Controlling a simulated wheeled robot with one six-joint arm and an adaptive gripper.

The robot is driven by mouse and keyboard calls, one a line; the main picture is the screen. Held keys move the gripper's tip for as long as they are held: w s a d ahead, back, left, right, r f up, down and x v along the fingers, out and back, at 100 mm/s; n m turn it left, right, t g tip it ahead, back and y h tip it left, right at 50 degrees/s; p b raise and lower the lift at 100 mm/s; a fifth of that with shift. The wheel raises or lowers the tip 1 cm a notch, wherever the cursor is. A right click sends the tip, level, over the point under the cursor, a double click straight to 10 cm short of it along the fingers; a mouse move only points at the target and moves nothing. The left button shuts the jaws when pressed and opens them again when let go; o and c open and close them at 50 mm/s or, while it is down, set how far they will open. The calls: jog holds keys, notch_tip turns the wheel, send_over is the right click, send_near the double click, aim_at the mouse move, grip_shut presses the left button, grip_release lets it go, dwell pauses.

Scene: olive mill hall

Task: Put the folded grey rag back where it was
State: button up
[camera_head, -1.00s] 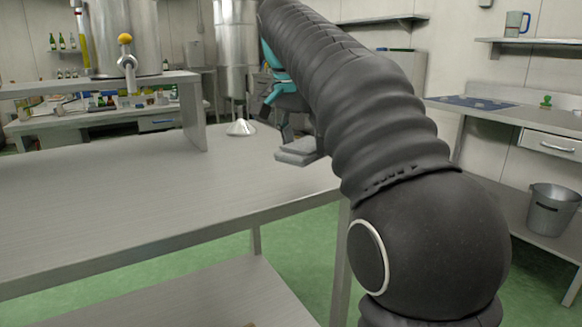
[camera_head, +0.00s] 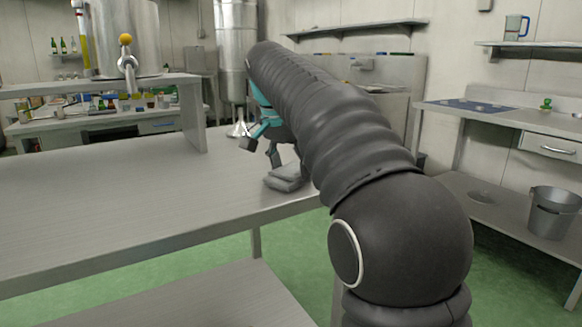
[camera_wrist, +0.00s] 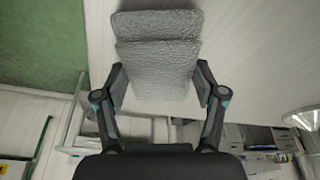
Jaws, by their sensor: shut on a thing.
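The folded grey rag (camera_head: 284,178) is at the right end of the steel table (camera_head: 130,190), near its front edge. It also shows large in the wrist view (camera_wrist: 158,52), with its folded layers visible. My gripper (camera_head: 270,148) is shut on the rag, one finger on each side of it in the wrist view (camera_wrist: 160,86). The rag is at or just above the tabletop; I cannot tell whether it touches. My arm hides part of the table's right end.
A metal funnel (camera_head: 238,129) stands behind my gripper, and it shows at the right of the wrist view (camera_wrist: 303,118). A raised shelf (camera_head: 190,110) stands on the table's far left. The table's middle is clear. A bucket (camera_head: 552,212) sits on a low shelf at right.

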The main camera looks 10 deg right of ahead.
jog(key=shift+f, duration=0.1)
jog(key=o, duration=1.1)
jog(key=p+v, duration=0.2)
jog(key=v, duration=1)
